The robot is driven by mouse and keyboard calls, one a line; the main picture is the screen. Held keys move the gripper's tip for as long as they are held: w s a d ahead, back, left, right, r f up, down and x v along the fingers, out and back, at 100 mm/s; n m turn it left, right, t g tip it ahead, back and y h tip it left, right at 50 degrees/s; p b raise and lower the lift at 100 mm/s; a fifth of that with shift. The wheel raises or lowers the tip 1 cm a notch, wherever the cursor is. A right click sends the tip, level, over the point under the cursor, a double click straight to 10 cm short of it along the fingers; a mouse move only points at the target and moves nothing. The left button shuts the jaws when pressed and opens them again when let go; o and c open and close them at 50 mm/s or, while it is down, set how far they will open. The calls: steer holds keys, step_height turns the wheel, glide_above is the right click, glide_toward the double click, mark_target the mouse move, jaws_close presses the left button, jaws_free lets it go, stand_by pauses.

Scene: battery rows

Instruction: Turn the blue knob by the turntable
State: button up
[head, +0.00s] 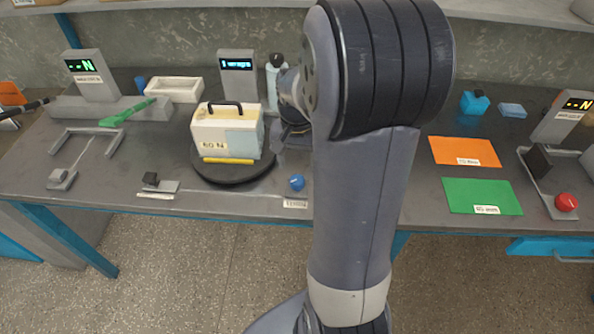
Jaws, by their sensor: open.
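The blue knob (297,182) sits on the bench near its front edge, just right of the turntable. A small label (295,204) lies in front of it. The dark round turntable (232,173) carries a cream box with a black handle, a "60 N" label and a yellow bar (228,161) at its foot. My gripper (287,148) is partly in view behind my large arm link, above and behind the blue knob and apart from it. Its jaws are open and seem empty; the fingertips are hard to make out.
An orange mat (465,151), a green mat (482,196) and a red knob (566,202) lie at right. A green tool (127,112), a white tray (174,90), displays and a bottle (274,80) stand left and behind. My arm hides the bench's middle.

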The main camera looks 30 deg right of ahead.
mark_target(297, 180)
step_height(297, 180, up, 4)
steer(key=shift+r, duration=0.1)
stand_by(0.4)
step_height(297, 180, down, 11)
steer(key=shift+r, duration=0.1)
stand_by(0.4)
